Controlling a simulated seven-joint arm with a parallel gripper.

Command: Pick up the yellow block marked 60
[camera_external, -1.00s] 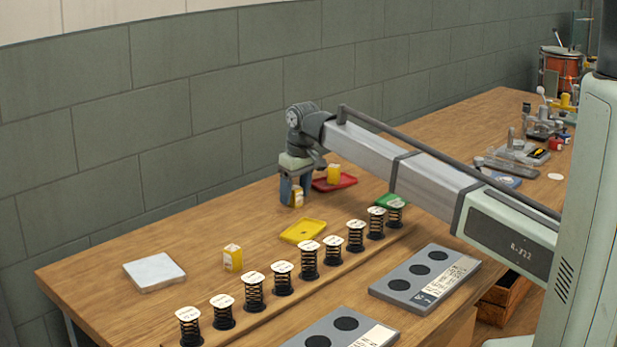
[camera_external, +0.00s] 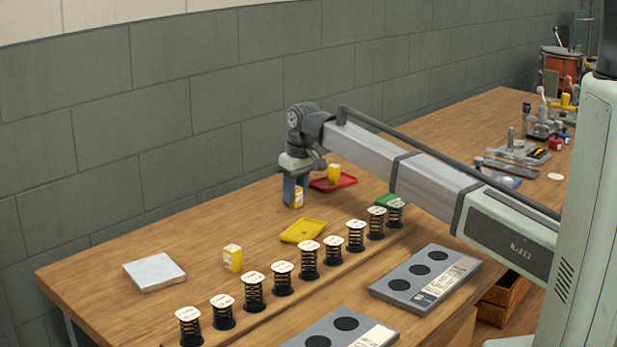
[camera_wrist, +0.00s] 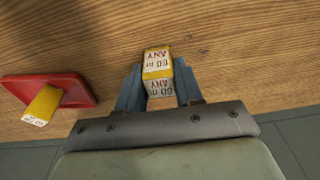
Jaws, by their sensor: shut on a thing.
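The yellow block with white label faces (camera_wrist: 158,66) is between the fingers of my gripper (camera_wrist: 158,88) in the wrist view; its label appears to read 60 or 80 and "ANY". In the external view the same block (camera_external: 298,197) shows at the blue fingers of my gripper (camera_external: 295,190), low over the wooden bench. My gripper is shut on it. I cannot tell whether the block touches the bench.
A red tray (camera_external: 349,184) holding another yellow block (camera_external: 334,173) is close by. A yellow tray (camera_external: 303,231), a green tray (camera_external: 386,199), a third yellow block (camera_external: 232,258), a white slab (camera_external: 154,272) and a row of several springs (camera_external: 308,258) stand on the bench.

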